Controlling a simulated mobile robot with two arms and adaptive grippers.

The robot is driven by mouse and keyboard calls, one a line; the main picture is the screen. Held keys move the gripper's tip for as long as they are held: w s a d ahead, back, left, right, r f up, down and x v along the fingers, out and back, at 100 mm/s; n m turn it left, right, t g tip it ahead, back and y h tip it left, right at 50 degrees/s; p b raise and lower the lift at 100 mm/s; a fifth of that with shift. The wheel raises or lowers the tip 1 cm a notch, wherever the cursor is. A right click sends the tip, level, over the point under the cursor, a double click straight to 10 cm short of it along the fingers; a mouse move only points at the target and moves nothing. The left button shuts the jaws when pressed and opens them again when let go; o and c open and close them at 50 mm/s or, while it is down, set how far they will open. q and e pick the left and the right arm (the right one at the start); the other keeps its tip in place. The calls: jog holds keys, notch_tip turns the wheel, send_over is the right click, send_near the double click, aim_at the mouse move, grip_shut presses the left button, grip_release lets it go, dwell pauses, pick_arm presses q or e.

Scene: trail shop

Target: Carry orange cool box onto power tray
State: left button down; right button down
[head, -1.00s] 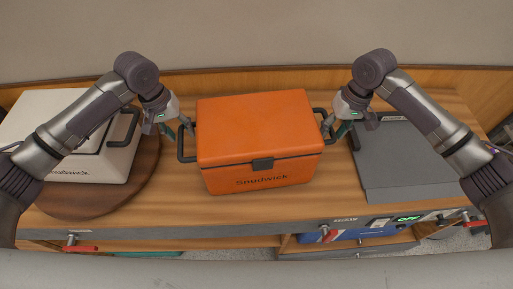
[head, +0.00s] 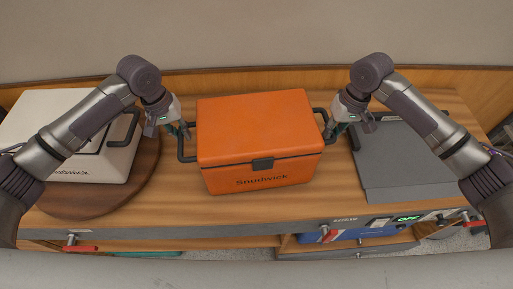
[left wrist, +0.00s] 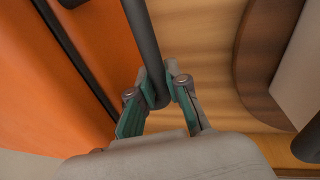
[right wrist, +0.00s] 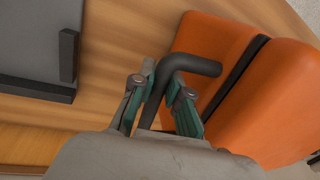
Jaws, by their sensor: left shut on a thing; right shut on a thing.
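The orange cool box (head: 259,135) stands upright in the middle of the wooden counter in the head view, lid closed, with a dark handle on each side. My left gripper (head: 184,131) is shut on its left handle (left wrist: 143,40), with green finger pads on either side of the bar in the left wrist view (left wrist: 158,103). My right gripper (head: 334,130) is shut on its right handle (right wrist: 197,65), also seen in the right wrist view (right wrist: 163,100). The grey power tray (head: 405,165) lies flat to the right of the box, partly behind my right arm, with nothing seen on it.
A white cool box (head: 105,158) sits on a round dark wooden board (head: 85,203) at the left, partly behind my left arm. A front panel with red-handled knobs and a green lit display (head: 407,218) runs along the counter's front. A wooden wall strip borders the back.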

pick_arm(q)
jog(key=shift+w+r, duration=0.15)
jog(key=shift+r, duration=0.1)
pick_arm(e)
jog(key=shift+w+r, duration=0.15)
jog(key=shift+r, duration=0.15)
